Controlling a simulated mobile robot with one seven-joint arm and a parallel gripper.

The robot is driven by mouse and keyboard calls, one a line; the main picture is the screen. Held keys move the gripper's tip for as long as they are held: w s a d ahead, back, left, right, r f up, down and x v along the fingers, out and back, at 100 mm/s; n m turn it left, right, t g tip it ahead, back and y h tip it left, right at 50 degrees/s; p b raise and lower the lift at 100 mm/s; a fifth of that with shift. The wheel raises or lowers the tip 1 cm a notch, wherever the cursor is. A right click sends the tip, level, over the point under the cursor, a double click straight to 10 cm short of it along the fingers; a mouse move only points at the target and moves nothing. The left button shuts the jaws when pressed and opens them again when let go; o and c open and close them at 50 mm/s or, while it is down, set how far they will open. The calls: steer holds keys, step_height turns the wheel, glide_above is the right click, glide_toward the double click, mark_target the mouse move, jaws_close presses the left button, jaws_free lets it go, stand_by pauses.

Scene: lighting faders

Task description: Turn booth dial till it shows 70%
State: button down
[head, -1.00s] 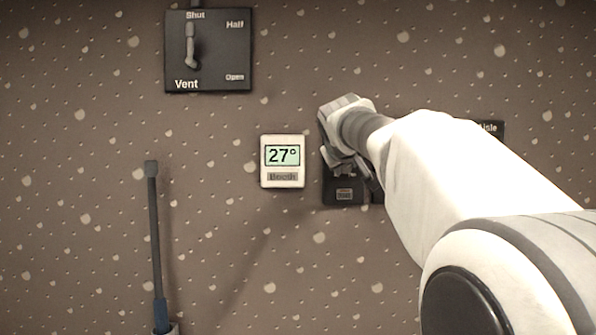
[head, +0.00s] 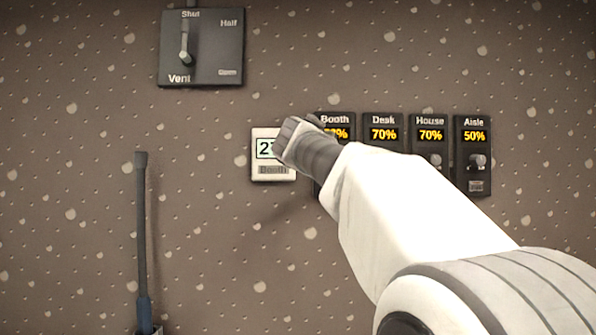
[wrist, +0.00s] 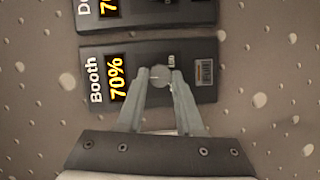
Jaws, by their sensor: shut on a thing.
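The booth dial unit is a dark panel labelled "Booth" (wrist: 202,92) in the wrist view, and its amber display (wrist: 117,78) reads 70%. In the head view the Booth panel's label (head: 334,119) shows, but my arm covers part of its reading and its knob. My gripper (wrist: 160,77) is at the panel, its two fingers shut on the small round grey dial knob (wrist: 159,74) between their tips. In the head view my wrist hides the fingers.
Desk (head: 383,122) shows 70%, House (head: 430,122) 70% and Aisle (head: 474,124) 50%, close on the right. A Vent lever panel (head: 213,50) is at upper left; a dark rod (head: 143,230) stands lower left.

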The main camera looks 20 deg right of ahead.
steer(key=shift+f+n+t+h+b, duration=0.1)
steer(key=shift+n+t+h+b, duration=0.2)
steer(key=shift+n+b, duration=0.8)
steer(key=shift+f+n+t+h+b, duration=0.15)
steer(key=shift+n+t+b, duration=0.25)
steer(key=shift+n+b, duration=0.65)
steer(key=shift+r+n, duration=0.15)
steer(key=shift+n, duration=0.3)
steer(key=c, duration=0.6)
jaws_free()
steer(key=shift+o, duration=0.2)
steer(key=b+v, duration=0.1)
steer(key=v, duration=1.6)
steer(key=shift+s+f, duration=0.2)
steer(key=shift+f, duration=0.05)
steer(key=shift+f, duration=0.1)
